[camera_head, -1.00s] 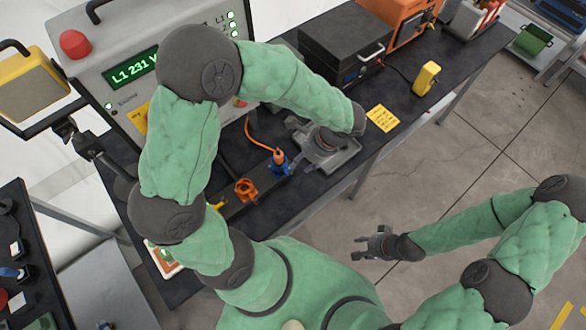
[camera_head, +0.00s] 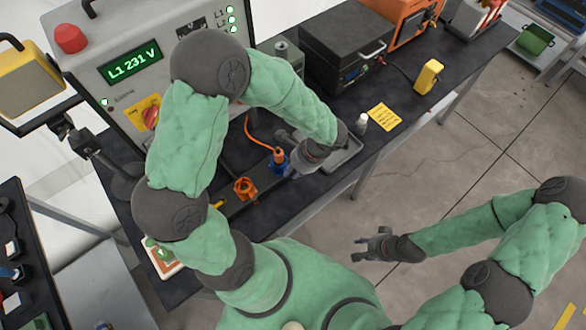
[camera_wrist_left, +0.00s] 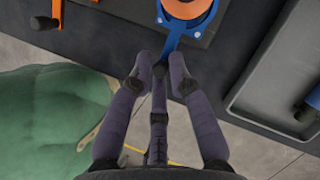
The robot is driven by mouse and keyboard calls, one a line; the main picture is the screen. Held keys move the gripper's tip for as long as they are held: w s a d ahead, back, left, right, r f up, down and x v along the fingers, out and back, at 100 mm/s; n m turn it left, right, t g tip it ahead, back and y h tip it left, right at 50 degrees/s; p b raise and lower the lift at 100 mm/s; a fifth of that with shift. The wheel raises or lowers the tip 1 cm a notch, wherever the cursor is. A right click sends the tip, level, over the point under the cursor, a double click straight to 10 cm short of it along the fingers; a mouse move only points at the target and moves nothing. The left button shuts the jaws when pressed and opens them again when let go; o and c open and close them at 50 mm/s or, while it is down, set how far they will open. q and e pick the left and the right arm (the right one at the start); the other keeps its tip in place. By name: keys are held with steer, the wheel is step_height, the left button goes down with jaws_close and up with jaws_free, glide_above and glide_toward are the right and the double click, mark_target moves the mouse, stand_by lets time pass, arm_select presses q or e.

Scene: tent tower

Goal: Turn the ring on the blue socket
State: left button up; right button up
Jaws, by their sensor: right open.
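The blue socket (camera_head: 278,164) stands on a dark strip on the bench, with an orange plug and cable on top. In the left wrist view the socket's blue ring (camera_wrist_left: 187,24) surrounds the orange plug (camera_wrist_left: 187,6). A blue lever (camera_wrist_left: 173,44) sticks out from the ring towards my fingers. My left gripper (camera_head: 296,168) is right beside the socket; its fingertips (camera_wrist_left: 161,66) are at the lever's end. Whether they grip it, I cannot tell. My right gripper (camera_head: 357,248) is open and empty, away from the bench over the floor.
An orange socket (camera_head: 245,188) stands left of the blue one. A grey tray (camera_head: 349,155) lies right of my left gripper. A small white bottle (camera_head: 361,122) and yellow note (camera_head: 384,117) are beyond it. A test cabinet (camera_head: 110,45) with a display stands behind.

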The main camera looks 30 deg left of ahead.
arm_select(q)
steer(key=shift+w+r+n, duration=0.2)
steer(key=shift+w+n, duration=0.2)
jaws_close()
steer(key=w+a+n+g+h+p, duration=0.1)
steer(key=w+a+n+h, duration=0.1)
steer(key=n, duration=0.6)
steer(key=w+a+n+g+h, duration=0.1)
steer(key=w+a+n+h, duration=0.1)
steer(key=w+n, duration=0.3)
steer(key=shift+w+f+n+h+p, duration=0.3)
steer(key=shift+n+h, duration=0.5)
steer(key=shift+n, duration=1.2)
steer(key=shift+s, duration=0.2)
steer(key=o, duration=0.8)
jaws_free()
steer(key=shift+c, duration=0.2)
steer(key=shift+a+r, duration=0.1)
steer(key=shift+a, duration=0.05)
